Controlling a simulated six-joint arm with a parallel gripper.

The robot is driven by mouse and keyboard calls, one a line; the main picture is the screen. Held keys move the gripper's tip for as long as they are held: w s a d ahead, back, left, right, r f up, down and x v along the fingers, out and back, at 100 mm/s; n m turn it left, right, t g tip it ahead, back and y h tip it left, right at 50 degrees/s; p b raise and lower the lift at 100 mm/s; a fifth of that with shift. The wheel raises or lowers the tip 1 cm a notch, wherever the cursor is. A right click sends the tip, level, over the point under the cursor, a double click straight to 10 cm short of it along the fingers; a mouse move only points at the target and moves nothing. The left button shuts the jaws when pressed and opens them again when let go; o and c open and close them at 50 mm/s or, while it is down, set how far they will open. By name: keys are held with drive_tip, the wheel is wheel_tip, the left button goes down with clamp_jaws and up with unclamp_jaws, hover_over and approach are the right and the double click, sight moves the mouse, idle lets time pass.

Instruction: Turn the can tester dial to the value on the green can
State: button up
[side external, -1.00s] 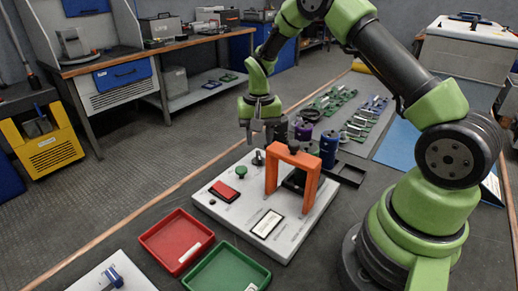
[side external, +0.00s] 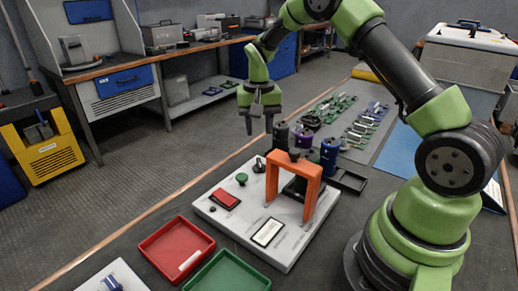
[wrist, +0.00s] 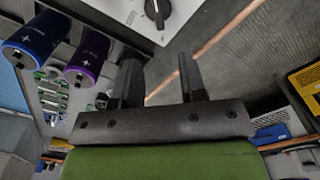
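The can tester (side external: 285,250) is a white-grey panel on the bench. Its dial, a dark knob (side external: 259,166), stands at the panel's back left corner. In the wrist view the dial knob (wrist: 158,12) is at the top edge on a white marked face; its setting is unreadable. My gripper (side external: 259,132) is open and empty above the dial, apart from it; its spread fingers also show in the wrist view (wrist: 158,58). Behind the tester stand a dark can (side external: 281,136), a purple can (side external: 303,139) and a blue can (side external: 329,154). I cannot pick out a green can.
An orange bridge (side external: 295,163) stands on the tester, right of the dial. A green button (side external: 241,179), red switch (side external: 227,199) and framed label (side external: 267,232) are on the panel. Red (side external: 150,242) and green (side external: 252,262) trays lie in front. Circuit boards lie behind the cans.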

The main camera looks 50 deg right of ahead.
sight(259, 159)
wheel_tip(259, 159, down, 9)
idle(0.3)
clamp_jaws()
